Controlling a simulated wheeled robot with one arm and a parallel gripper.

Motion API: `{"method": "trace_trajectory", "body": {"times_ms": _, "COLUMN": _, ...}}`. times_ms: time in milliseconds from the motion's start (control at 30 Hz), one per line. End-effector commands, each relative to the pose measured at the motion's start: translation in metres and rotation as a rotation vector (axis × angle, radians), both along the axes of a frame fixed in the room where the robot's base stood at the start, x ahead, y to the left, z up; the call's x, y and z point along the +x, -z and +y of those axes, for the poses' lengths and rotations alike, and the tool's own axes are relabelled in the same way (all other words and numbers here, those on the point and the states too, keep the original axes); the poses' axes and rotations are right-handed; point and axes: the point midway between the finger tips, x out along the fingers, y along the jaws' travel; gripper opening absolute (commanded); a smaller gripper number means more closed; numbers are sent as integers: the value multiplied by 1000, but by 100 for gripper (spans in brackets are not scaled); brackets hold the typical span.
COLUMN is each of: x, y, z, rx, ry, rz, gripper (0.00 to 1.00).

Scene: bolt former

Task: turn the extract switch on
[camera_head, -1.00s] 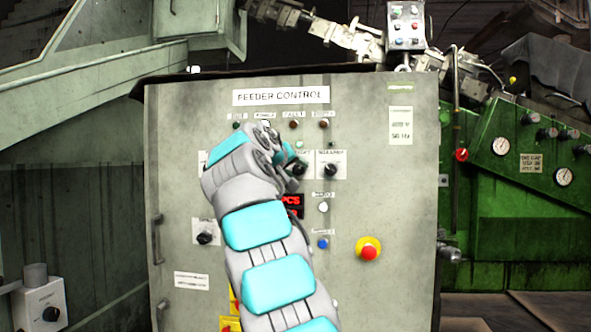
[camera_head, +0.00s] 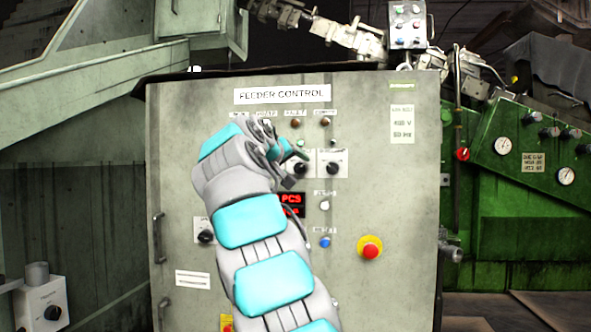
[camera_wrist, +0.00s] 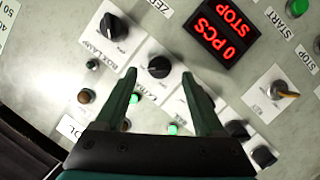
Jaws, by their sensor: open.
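The extract switch is a black rotary knob on a white plate. In the wrist view the extract switch (camera_wrist: 159,67) appears between my fingertips, its label partly readable and partly covered by the fingers. In the head view the extract switch (camera_head: 299,168) shows just right of my gripper's end. My gripper (camera_wrist: 158,76) is open and empty, with one dark green finger on each side of the knob in the picture. In the head view my gripper (camera_head: 288,156) is seen from behind, in front of the panel. I cannot tell how far the fingertips are from the panel.
The box lamp knob (camera_wrist: 115,27) sits beside the extract switch. The grey feeder control panel (camera_head: 400,200) carries a red emergency button (camera_head: 369,248) at lower right.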

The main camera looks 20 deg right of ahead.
Motion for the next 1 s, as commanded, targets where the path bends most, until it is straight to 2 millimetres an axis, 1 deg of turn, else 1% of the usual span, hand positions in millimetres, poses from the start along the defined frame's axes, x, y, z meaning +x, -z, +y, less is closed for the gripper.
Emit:
{"method": "trace_trajectory", "body": {"times_ms": 233, "x": -26, "y": -8, "z": 28, "rx": -2, "ry": -2, "rz": 0, "gripper": 71}}
{"method": "trace_trajectory", "body": {"times_ms": 367, "x": -33, "y": -9, "z": 37, "rx": 1, "ry": -1, "rz": 2, "gripper": 71}}
{"method": "trace_trajectory", "body": {"times_ms": 867, "x": -35, "y": -9, "z": 38, "rx": 1, "ry": 0, "rz": 4, "gripper": 71}}
{"method": "trace_trajectory", "body": {"times_ms": 933, "x": -36, "y": -6, "z": 38, "rx": 5, "ry": 1, "rz": 14, "gripper": 71}}
{"method": "trace_trajectory", "body": {"times_ms": 1000, "x": -39, "y": 2, "z": 36, "rx": 17, "ry": 4, "rz": 38, "gripper": 71}}
